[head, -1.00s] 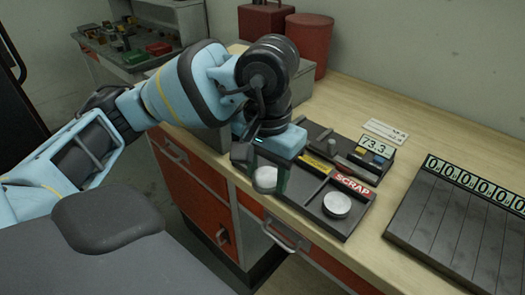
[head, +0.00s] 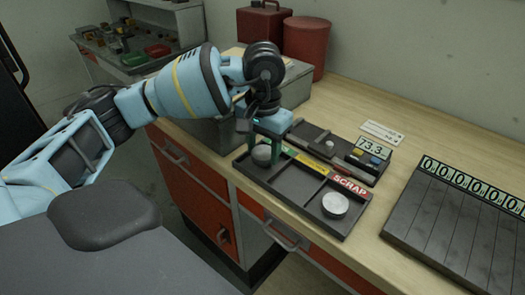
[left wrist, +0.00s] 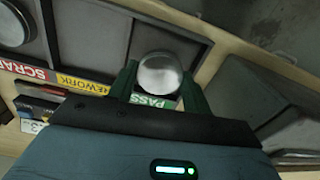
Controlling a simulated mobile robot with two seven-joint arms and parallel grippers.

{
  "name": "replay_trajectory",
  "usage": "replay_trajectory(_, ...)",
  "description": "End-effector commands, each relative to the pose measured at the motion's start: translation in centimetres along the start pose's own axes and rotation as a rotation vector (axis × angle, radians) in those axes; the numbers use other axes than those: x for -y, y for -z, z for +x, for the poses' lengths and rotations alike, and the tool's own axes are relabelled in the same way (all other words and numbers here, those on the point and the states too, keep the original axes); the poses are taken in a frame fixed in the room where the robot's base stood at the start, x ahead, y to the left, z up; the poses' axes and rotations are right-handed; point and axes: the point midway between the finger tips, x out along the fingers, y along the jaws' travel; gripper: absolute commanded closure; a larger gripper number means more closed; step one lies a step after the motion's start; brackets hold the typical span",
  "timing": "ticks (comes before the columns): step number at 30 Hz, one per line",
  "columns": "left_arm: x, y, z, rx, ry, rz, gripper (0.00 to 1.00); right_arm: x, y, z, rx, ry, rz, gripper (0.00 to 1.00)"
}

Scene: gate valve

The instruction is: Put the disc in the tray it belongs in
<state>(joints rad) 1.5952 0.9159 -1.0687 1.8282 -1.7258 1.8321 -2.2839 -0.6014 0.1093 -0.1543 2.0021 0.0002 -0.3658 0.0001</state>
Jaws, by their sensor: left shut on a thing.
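My left gripper (head: 264,148) is shut on a round grey metal disc (head: 262,155). It holds the disc at the left compartment of the dark sorting tray (head: 290,199), near the green PASS label. In the left wrist view the disc (left wrist: 160,73) sits between both fingers, just beyond the PASS label (left wrist: 152,101). I cannot tell whether it touches the tray floor. The middle compartment, with the yellow REWORK label (head: 315,166), is empty. Another disc (head: 335,204) lies in the right compartment by the red SCRAP label (head: 351,186). My right gripper is not in view.
Behind the tray stands a dark gauge unit with a display reading 73.3 (head: 374,148), and a white card (head: 382,132) lies beyond it. A slatted dark panel with a row of zeros (head: 460,230) is at right. A grey box (head: 290,85) and red canister (head: 308,45) stand behind.

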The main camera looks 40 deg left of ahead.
Motion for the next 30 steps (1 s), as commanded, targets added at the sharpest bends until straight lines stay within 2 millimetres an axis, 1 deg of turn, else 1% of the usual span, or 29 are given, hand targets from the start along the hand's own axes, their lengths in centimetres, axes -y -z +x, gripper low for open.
replay_trajectory(1, 0.0, 0.0, 0.5, -0.003, -0.001, -0.001, 0.9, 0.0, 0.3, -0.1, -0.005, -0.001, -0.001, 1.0)
replay_trajectory(4, 0.0, 0.0, 1.3, -0.004, -0.001, -0.001, 0.9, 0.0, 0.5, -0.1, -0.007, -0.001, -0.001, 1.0)
replay_trajectory(11, 0.0, 0.0, 1.4, -0.004, -0.002, -0.001, 0.9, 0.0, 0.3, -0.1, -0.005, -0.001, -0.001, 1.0)
replay_trajectory(15, 0.0, 0.0, 1.9, -0.003, -0.001, -0.001, 0.9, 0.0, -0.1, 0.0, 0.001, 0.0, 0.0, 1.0)
replay_trajectory(16, 0.0, 0.0, 1.9, -0.001, -0.001, -0.001, 0.5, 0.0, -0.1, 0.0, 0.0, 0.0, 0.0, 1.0)
replay_trajectory(18, 0.0, 0.0, 1.9, -0.002, -0.001, -0.001, 0.42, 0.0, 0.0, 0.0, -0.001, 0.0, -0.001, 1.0)
replay_trajectory(26, 0.0, 0.0, 1.8, -0.003, -0.001, -0.001, 0.42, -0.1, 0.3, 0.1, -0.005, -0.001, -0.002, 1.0)
replay_trajectory(29, 0.0, 0.0, 1.1, -0.005, -0.001, -0.001, 0.42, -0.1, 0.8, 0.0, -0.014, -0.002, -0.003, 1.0)
replay_trajectory(30, 0.0, 0.1, 0.9, -0.005, -0.002, -0.001, 0.42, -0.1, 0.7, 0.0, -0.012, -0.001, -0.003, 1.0)
